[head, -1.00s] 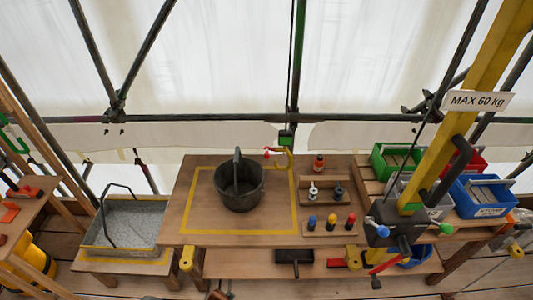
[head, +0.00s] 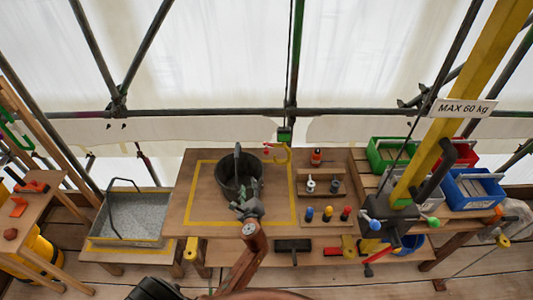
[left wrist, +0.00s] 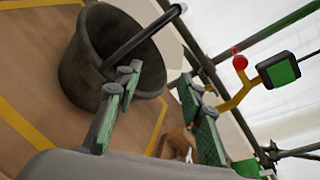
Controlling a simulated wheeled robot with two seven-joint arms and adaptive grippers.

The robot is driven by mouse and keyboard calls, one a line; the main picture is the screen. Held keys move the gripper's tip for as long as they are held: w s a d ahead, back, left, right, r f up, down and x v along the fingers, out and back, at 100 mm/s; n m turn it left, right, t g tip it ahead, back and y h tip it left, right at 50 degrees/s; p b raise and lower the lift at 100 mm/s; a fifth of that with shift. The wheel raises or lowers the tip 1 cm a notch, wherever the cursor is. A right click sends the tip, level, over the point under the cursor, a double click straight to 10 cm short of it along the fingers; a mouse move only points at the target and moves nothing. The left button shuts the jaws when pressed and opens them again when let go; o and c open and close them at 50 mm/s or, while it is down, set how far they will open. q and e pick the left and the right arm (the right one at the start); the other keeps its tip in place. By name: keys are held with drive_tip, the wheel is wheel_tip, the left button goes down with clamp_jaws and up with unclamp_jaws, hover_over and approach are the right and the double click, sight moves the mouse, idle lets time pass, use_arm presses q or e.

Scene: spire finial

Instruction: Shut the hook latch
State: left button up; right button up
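The yellow hook (head: 285,154) hangs beside the bucket's upper right, under a green-faced block. A small red part (head: 266,149), seemingly the latch knob, is at its left. In the left wrist view the yellow hook (left wrist: 236,100) curves below the red knob (left wrist: 240,62), right of the bucket; whether the latch gap is open I cannot tell. My left gripper (head: 246,202) is over the bucket's near side, apart from the hook. In the left wrist view its green-padded fingers (left wrist: 163,98) are spread and empty. My right gripper is not in view.
The black bucket (head: 235,179), handle raised, stands inside the yellow outline on the wooden table (head: 208,224). Small coloured pegs (head: 328,213) and a wooden rack (head: 334,190) are to the right. A yellow post (head: 440,150) rises further right, near coloured bins. A grey tray (head: 130,218) is at left.

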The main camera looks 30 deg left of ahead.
sight(267, 153)
use_arm(q)
drive_tip(key=w+d+r+m+t, duration=0.3)
drive_tip(key=w+d+r+m, duration=0.2)
drive_tip(key=w+r+m, duration=0.25)
drive_tip(key=shift+m, duration=0.45)
drive_tip(key=x, duration=0.4)
drive_tip(key=p+x, duration=0.1)
drive_tip(key=shift+w+a+r, duration=0.25)
drive_tip(key=shift+a+r, duration=0.1)
drive_tip(key=shift+r, duration=0.05)
drive_tip(key=shift+x, duration=0.75)
drive_tip(key=shift+c, duration=0.3)
clamp_jaws()
